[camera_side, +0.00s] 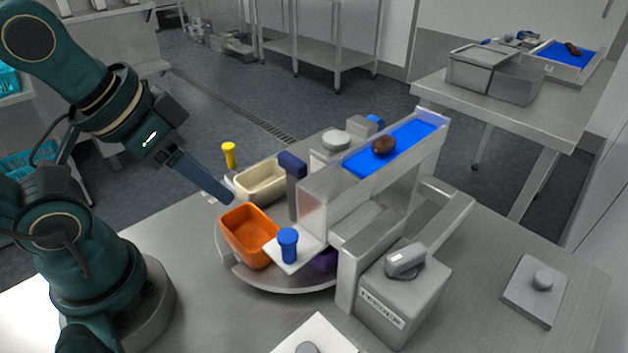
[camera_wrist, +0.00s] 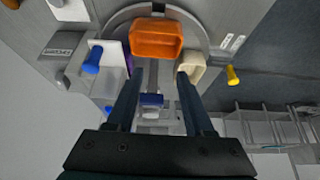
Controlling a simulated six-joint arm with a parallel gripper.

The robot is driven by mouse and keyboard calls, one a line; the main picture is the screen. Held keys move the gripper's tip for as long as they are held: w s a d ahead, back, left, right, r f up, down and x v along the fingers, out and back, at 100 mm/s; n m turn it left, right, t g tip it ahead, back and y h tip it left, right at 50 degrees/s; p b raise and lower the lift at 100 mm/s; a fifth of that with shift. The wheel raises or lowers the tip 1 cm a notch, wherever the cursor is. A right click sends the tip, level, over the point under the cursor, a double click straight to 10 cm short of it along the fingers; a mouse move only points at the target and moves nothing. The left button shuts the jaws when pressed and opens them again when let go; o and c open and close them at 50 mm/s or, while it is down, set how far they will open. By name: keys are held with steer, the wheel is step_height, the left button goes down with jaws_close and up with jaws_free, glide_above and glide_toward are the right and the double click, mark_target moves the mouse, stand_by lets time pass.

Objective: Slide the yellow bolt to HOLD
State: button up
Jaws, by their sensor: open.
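The yellow bolt (camera_side: 229,155) shows as an upright yellow knob behind the cream bin, at the far side of the turntable. In the wrist view the yellow bolt (camera_wrist: 233,75) lies to the right of the cream bin, outside my fingers. My gripper (camera_side: 230,197) is above the near-left side of the turntable, apart from the bolt and nearer the orange bin. In the wrist view my gripper (camera_wrist: 157,80) has its two fingers well apart with nothing held between them. Small labels lie near the bolt, but I cannot read HOLD on them.
An orange bin (camera_side: 232,212) and a cream bin (camera_side: 274,196) stand on the turntable (camera_side: 262,282). A blue knob (camera_side: 288,243) stands on a white plate. A dark-blue-topped post (camera_side: 292,165) and a blue belt (camera_side: 408,136) carrying a brown date (camera_side: 384,146) rise to the right.

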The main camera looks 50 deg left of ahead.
stand_by(0.4)
steer(key=n+g, duration=0.5)
steer(key=n, duration=0.4)
glide_toward(228, 146)
steer(key=f, duration=0.6)
steer(key=shift+w+d+f, duration=0.15)
steer(key=shift+w+d, duration=0.05)
steer(key=shift+w, duration=0.1)
steer(key=shift+a+f+g, duration=0.25)
steer(key=shift+f+g, duration=0.05)
steer(key=shift+f, duration=2.55)
jaws_close()
steer(key=shift+r, duration=0.1)
